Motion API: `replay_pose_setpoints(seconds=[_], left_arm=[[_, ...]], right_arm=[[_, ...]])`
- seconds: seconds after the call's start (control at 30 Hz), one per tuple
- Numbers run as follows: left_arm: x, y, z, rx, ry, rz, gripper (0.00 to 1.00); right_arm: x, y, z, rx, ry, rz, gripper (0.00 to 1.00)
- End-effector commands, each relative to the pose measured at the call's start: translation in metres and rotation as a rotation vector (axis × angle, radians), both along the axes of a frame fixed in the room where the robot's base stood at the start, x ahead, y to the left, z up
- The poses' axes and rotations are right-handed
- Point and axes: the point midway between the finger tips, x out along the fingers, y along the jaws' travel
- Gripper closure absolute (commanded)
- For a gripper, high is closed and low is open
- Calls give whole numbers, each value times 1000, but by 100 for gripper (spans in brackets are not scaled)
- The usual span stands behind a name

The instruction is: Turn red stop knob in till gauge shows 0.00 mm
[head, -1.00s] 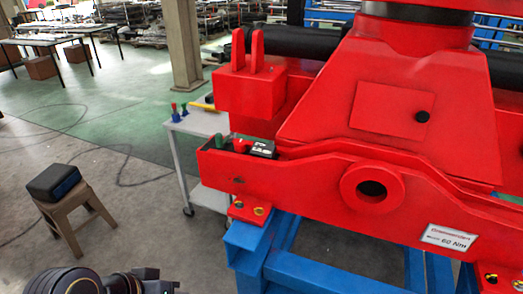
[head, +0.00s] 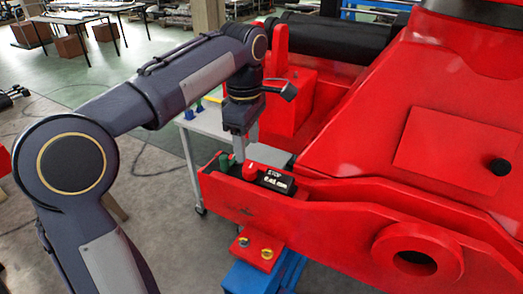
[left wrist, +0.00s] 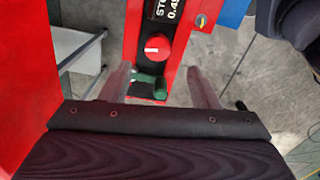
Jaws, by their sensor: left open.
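The red stop knob (head: 250,172) sits in the channel at the end of the red crane beam, beside the black gauge (head: 277,181). The gauge reads STOP and seems to show 0.45 mm. In the left wrist view the knob (left wrist: 157,47) has a white mark, and the gauge (left wrist: 166,10) is partly cut off at the top. My left gripper (head: 240,158) points down over the beam end, open and empty. In the wrist view its fingers (left wrist: 161,75) straddle the green part, with the knob just beyond the fingertips. My right gripper is out of view.
A green part (head: 225,161) sits next to the knob, close to the fingers. Red beam walls (head: 240,200) flank the channel, and a red upright block (head: 290,95) stands behind. A grey cart (head: 205,121) is behind the beam end. Open floor lies to the left.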

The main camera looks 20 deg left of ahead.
Motion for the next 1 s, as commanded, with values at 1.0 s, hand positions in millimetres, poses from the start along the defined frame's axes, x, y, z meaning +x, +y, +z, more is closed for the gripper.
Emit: replay_pose_setpoints(seconds=[1.0], left_arm=[[4, -1, -77, 7, 6, 38, 50]], right_arm=[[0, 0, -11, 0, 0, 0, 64]])
